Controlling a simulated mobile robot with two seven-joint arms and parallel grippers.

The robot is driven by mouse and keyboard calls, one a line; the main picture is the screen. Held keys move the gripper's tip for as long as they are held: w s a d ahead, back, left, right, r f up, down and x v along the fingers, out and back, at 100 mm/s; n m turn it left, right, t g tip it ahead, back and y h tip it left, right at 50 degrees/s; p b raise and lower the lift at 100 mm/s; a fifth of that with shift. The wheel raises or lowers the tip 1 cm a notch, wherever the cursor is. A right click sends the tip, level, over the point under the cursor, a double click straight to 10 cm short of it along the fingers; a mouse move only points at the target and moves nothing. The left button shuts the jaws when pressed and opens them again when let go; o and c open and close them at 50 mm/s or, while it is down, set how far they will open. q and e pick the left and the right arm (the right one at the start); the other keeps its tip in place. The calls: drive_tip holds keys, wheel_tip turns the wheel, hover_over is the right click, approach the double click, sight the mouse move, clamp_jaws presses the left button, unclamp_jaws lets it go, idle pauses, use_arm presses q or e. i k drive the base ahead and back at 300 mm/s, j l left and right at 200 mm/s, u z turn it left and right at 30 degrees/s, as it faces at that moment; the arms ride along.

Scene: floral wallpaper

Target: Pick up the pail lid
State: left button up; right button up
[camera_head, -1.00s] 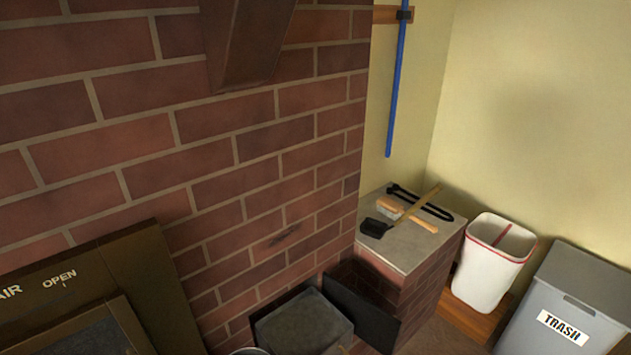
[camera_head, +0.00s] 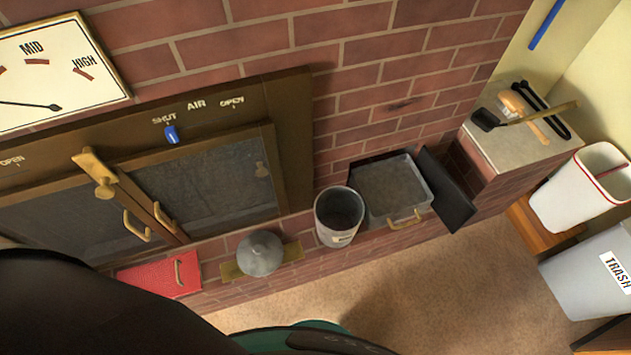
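The pail lid (camera_head: 261,253) is a grey, round, domed metal lid. It lies on a flat brass-coloured piece (camera_head: 291,250) on the brick ledge, below the glass doors. The open grey metal pail (camera_head: 339,216) stands upright to the right of the lid, apart from it. Neither of my grippers is in view. A dark rounded shape fills the lower left corner and does not cover the lid.
A grey metal box (camera_head: 393,186) with a brass handle sits right of the pail, beside a dark open flap (camera_head: 447,190). A red panel (camera_head: 158,277) with a handle lies left of the lid. A white bin (camera_head: 577,192) and a trash bin (camera_head: 590,277) stand at right. The brown floor (camera_head: 440,290) is clear.

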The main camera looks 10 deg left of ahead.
sight(259, 254)
drive_tip(key=k+j+u, duration=0.6)
drive_tip(key=k+j, duration=0.2)
